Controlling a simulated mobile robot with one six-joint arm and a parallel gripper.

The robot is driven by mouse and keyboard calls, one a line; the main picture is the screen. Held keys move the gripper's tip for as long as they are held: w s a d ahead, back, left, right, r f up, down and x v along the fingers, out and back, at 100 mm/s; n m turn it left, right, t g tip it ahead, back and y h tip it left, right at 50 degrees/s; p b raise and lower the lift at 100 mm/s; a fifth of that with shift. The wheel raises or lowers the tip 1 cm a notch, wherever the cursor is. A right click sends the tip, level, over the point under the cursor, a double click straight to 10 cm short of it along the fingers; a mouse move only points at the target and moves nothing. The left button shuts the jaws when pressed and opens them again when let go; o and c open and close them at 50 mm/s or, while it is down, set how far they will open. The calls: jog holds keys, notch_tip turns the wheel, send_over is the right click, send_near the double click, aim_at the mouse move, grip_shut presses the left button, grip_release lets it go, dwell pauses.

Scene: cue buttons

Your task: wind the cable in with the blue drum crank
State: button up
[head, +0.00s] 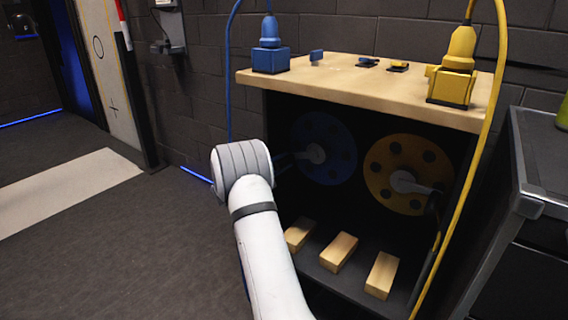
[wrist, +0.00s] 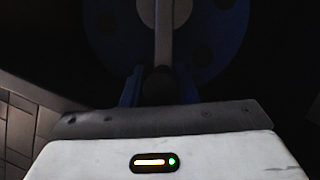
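The blue drum (head: 325,148) sits in the dark cabinet, left of the yellow drum. It fills the top of the wrist view (wrist: 105,30). Its grey crank arm (wrist: 163,45) runs down from the pale hub to a dark handle (wrist: 158,84). My gripper (wrist: 159,82) has its blue fingers on either side of this handle, with no clear gap seen, and looks shut on it. The picture is dark there. In the head view my white wrist hides most of the gripper and the handle. A blue cable (head: 229,70) hangs down left of the cabinet.
A yellow drum (head: 380,170) with its own crank is close on the right. Wooden blocks (head: 339,252) lie on the cabinet floor. Blue (head: 270,57) and yellow (head: 452,85) plugs stand on the wooden top (head: 330,80). A yellow cable (head: 487,130) hangs at the right.

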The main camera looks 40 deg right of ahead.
jog(key=o, duration=0.4)
jog(key=shift+w+a+f+b, duration=0.1)
jog(key=shift+a+f+b, duration=0.15)
jog(key=shift+a, duration=1.05)
jog(key=shift+s+a+f+b, duration=0.1)
jog(key=shift+a+f+b, duration=0.15)
jog(key=shift+a, duration=1.1)
jog(key=shift+w+a+f+b, duration=0.1)
jog(key=shift+a+f+b, duration=0.15)
jog(key=shift+a, duration=1.05)
